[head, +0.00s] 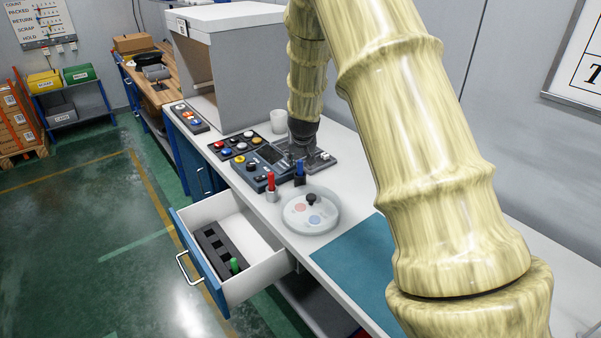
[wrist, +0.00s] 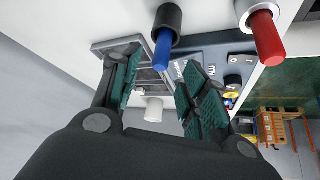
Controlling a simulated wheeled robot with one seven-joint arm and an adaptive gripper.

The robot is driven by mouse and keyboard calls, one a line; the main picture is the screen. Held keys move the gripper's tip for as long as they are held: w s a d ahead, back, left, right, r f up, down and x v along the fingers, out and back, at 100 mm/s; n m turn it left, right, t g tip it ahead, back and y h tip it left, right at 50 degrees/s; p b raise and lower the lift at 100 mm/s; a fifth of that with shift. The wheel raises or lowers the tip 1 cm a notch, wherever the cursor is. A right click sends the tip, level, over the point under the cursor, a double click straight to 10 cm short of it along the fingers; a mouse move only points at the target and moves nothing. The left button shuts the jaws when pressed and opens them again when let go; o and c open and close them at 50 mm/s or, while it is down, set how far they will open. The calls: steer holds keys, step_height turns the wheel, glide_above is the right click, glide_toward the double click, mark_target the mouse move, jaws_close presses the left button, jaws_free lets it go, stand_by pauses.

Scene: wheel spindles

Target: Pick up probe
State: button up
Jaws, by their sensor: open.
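A blue probe (head: 300,167) stands in a dark holder on the white worktop; in the wrist view the blue probe (wrist: 162,48) shows at the top, ahead of the space between my fingers. A red probe (head: 271,180) stands in a light holder to its left; the red probe (wrist: 267,33) is at the upper right in the wrist view. A green-topped piece (head: 235,264) sits in a black rack in the open drawer. My gripper (head: 297,153) is beside the blue probe, fingers (wrist: 160,80) apart and empty. I cannot tell the exact gap to the probe.
A dark instrument with a screen (head: 262,163) and button panels stand close by. A round pale dish (head: 311,211) with a black knob is in front. The drawer (head: 257,277) is pulled out. A white cup (head: 278,121) and grey cabinet (head: 235,75) stand behind. A teal mat (head: 355,265) lies clear.

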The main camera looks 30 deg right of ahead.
mark_target(300, 162)
steer(key=shift+p+x, duration=1.4)
steer(key=shift+x, duration=1.35)
steer(key=shift+s+a+f, duration=0.1)
steer(key=shift+s+f, duration=0.05)
jaws_close()
